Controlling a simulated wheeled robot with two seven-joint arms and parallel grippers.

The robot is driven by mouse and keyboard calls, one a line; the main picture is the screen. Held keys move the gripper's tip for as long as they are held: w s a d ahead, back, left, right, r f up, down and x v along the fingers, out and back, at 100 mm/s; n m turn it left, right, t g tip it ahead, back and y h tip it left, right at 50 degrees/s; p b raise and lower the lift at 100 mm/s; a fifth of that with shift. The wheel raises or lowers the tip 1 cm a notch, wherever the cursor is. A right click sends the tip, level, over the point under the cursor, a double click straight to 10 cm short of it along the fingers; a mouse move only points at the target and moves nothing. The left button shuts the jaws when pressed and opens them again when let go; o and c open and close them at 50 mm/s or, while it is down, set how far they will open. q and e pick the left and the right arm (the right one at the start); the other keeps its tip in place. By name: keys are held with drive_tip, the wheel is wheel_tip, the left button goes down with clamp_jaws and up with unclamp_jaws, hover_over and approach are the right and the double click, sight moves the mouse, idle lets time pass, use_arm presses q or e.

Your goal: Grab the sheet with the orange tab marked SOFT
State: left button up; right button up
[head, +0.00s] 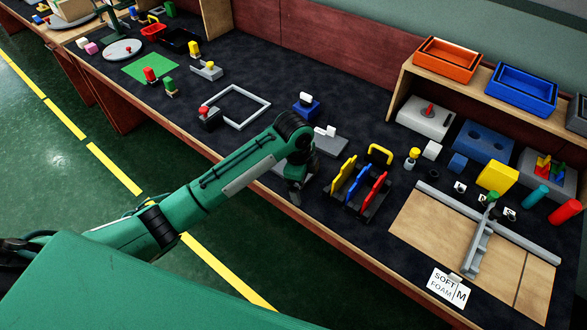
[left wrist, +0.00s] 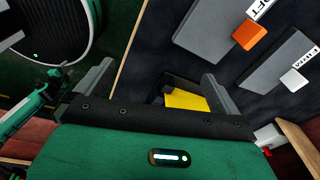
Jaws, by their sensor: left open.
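In the left wrist view a dark grey sheet with an orange tab (left wrist: 250,35) lies flat on the dark bench top. In the head view the left gripper (head: 297,193) points down near the bench's front edge. The orange tab is hidden there.
A rack with yellow, blue and red upright pieces (head: 361,187) stands right of the left gripper. A grey square frame (head: 236,105) lies behind the arm.

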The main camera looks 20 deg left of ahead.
use_arm(q)
drive_tip(key=w+a+r+m+y, duration=0.2)
drive_tip(key=w+a+r+m, duration=0.2)
drive_tip(key=w+a+r, duration=0.35)
drive_tip(key=shift+g, duration=0.4)
drive_tip(key=f, duration=0.2)
drive_tip(key=d+f, duration=0.1)
drive_tip(key=f, duration=0.1)
drive_tip(key=w+f, duration=0.1)
drive_tip(key=f, duration=0.1)
drive_tip(key=shift+d+f+p, duration=0.25)
drive_tip(key=shift+d+p, duration=0.05)
drive_tip(key=shift+p, duration=0.1)
drive_tip(key=shift+f, duration=0.55)
drive_tip(key=f, duration=0.2)
drive_tip(key=f+p, duration=0.1)
drive_tip(key=f, duration=0.1)
drive_tip(key=shift+a+f, duration=0.2)
drive_tip(key=shift+f, duration=0.05)
use_arm(e)
drive_tip(key=shift+s+a+r, duration=0.1)
drive_tip(key=shift+s+r, duration=0.1)
drive_tip(key=shift+s, duration=0.25)
drive_tip(key=shift+s+a+r, duration=0.1)
drive_tip(key=shift+s+r, duration=0.1)
drive_tip(key=shift+s, duration=0.25)
drive_tip(key=shift+d, duration=0.1)
